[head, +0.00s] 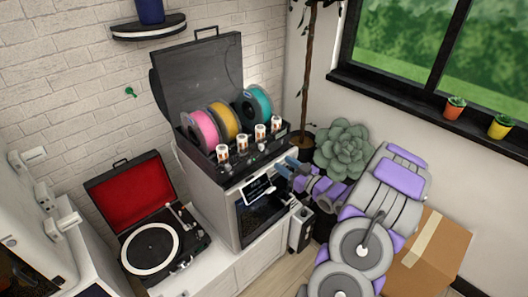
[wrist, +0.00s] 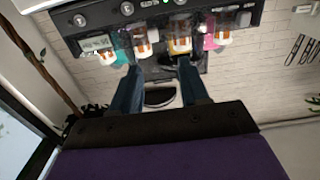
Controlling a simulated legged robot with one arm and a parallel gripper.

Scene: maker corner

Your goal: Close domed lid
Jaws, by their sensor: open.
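The dark domed lid (head: 200,75) stands raised at the back of a black filament box (head: 225,172) on top of a white printer. A thin handle sits on the lid's upper edge. Pink, yellow and teal spools (head: 226,120) stand in the open box. My gripper (head: 290,168) is in front of the box's right corner, low beside the printer front, apart from the lid. In the wrist view my gripper (wrist: 160,70) has its two blue-grey fingers spread with nothing between them. The box front (wrist: 75,20) shows upside down there; the lid is hard to make out.
An open record player (head: 150,235) with a red-lined lid stands left of the printer. A wall shelf (head: 148,27) with a blue pot hangs above. A large succulent (head: 343,150) and a cardboard box (head: 430,255) are at the right. Some floor shows by the cabinet.

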